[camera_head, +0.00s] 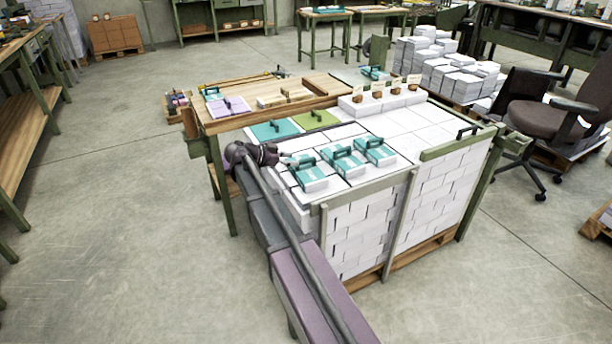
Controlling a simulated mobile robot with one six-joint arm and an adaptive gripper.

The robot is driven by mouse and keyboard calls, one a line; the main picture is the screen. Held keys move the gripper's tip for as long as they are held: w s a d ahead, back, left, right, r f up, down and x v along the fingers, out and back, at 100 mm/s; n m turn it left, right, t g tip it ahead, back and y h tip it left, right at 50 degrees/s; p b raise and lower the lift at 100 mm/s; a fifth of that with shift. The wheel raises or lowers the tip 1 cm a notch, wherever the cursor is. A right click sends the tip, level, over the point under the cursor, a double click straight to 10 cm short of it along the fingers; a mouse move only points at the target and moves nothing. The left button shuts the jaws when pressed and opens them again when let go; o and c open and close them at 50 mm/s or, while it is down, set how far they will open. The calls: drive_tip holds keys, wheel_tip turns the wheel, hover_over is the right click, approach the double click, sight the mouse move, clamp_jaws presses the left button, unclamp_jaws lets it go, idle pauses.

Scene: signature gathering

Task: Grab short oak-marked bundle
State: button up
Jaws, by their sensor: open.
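Three teal-and-white bundles with dark handles lie in a row on the pale stacked top: a left one (309,180), a middle one (345,168) and a right one (377,157). Their marks are too small to read, so I cannot tell which is oak-marked or short. My gripper (288,160) is open, just left of the left bundle and close to its handle end. I cannot tell whether it touches the bundle. My arm reaches up to it from the bottom of the view.
A teal mat (270,131) and a green mat (312,119) lie behind the bundles. A wooden worktable (222,123) holds a purple-and-white bundle (228,107). Small brown markers with cards stand on a white ledge (362,106). An office chair (540,116) is at right. Floor at left is clear.

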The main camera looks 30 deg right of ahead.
sight(303, 160)
drive_tip(key=shift+d+f, duration=0.2)
drive_tip(key=shift+d, duration=0.25)
drive_tip(key=shift+b+x, duration=1.1)
drive_tip(key=shift+x, duration=1.45)
drive_tip(key=shift+w, duration=0.15)
clamp_jaws()
